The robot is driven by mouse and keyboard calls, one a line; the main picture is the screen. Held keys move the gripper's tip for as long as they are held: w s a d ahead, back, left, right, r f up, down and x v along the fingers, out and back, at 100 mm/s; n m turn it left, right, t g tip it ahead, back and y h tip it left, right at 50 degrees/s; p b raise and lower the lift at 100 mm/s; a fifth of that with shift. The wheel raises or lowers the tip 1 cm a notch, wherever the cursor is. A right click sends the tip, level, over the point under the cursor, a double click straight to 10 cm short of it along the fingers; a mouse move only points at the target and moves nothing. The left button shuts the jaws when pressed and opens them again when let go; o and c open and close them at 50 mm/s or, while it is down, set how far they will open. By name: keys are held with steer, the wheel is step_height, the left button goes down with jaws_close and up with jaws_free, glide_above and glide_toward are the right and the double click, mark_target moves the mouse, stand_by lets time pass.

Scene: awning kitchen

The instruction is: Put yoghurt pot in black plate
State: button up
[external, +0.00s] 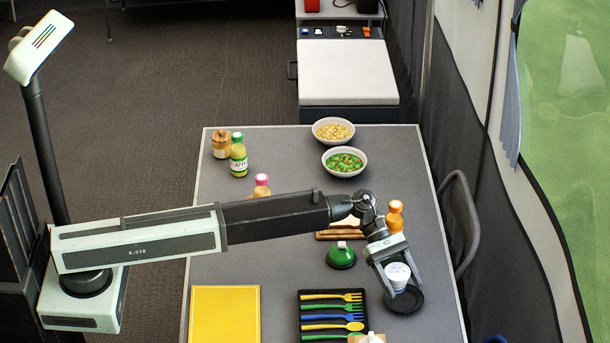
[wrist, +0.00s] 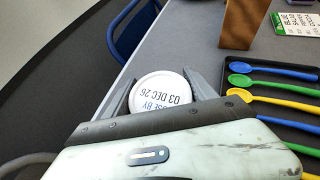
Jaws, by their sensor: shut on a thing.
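The yoghurt pot (external: 398,275) is white and small, and my gripper (external: 396,282) is shut on it. In the wrist view the pot's round lid (wrist: 160,92) faces the camera, with printed date text, between the two fingers of my gripper (wrist: 163,95). The black plate (external: 406,301) lies on the table near its right edge. In the external view the pot overlaps the plate's upper part; I cannot tell whether it touches it. The plate is hidden in the wrist view.
A black tray of coloured cutlery (external: 303,326) lies left of the plate, beside a yellow board (external: 225,315). A green domed object (external: 341,257) and an orange-capped bottle (external: 394,217) stand behind. Two bowls (external: 344,173) are at the far end. A chair (external: 461,220) is at right.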

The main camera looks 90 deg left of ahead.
mark_target(403, 296)
steer(key=shift+f+b, duration=2.3)
steer(key=o, duration=1.5)
steer(key=shift+r, duration=0.1)
steer(key=shift+r+p, duration=0.4)
steer(key=shift+p, duration=0.1)
steer(key=p+v, duration=0.5)
steer(key=v, duration=0.7)
steer(key=shift+p, duration=0.4)
